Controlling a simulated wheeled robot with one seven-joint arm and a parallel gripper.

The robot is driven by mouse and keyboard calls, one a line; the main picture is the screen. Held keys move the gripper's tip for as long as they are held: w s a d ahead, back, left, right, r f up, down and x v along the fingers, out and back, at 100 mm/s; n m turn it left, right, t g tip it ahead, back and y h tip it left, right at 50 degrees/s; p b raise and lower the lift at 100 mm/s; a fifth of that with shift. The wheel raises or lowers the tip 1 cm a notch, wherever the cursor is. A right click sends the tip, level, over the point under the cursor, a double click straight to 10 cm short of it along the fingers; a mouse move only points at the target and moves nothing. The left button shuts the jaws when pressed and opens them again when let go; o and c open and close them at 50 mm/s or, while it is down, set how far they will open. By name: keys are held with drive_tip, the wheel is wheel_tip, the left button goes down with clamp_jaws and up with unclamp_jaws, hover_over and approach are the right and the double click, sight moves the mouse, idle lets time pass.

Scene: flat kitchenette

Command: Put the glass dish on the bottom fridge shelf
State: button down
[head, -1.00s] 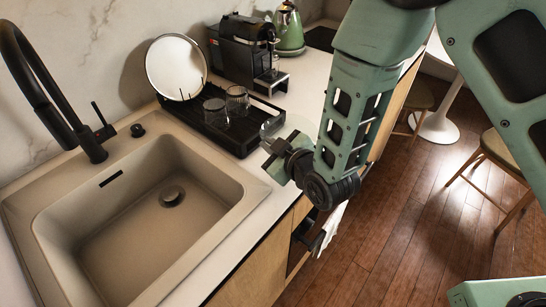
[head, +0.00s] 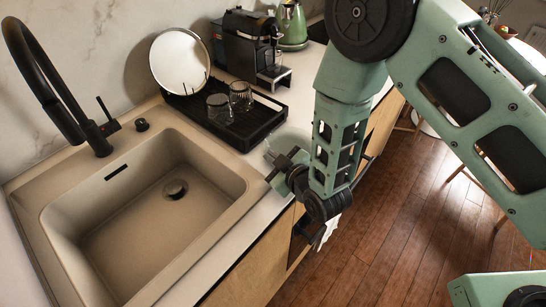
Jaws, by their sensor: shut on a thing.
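My gripper (head: 278,168) is at the counter's front edge, right of the sink and in front of the drying tray. It is shut on the glass dish (head: 287,139), a clear, faint shape just beyond the fingers. Much of the dish is hidden by my gripper and forearm or is too transparent to make out. I cannot tell whether it touches the counter. The fridge and its bottom shelf are not in view.
A black drying tray (head: 262,119) holds two drinking glasses (head: 219,108) and a round white plate (head: 179,61). Behind it stand a black coffee machine (head: 250,45) and a green kettle (head: 292,24). The sink (head: 130,235) is empty. Open wooden floor (head: 390,240) lies right of the cabinets.

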drive_tip(key=c, duration=1.6)
unclamp_jaws()
drive_tip(key=shift+s+r, duration=0.1)
drive_tip(key=shift+r, duration=0.05)
drive_tip(key=v, duration=1.1)
drive_tip(key=shift+s+d, duration=0.2)
drive_tip(key=shift+s, duration=0.1)
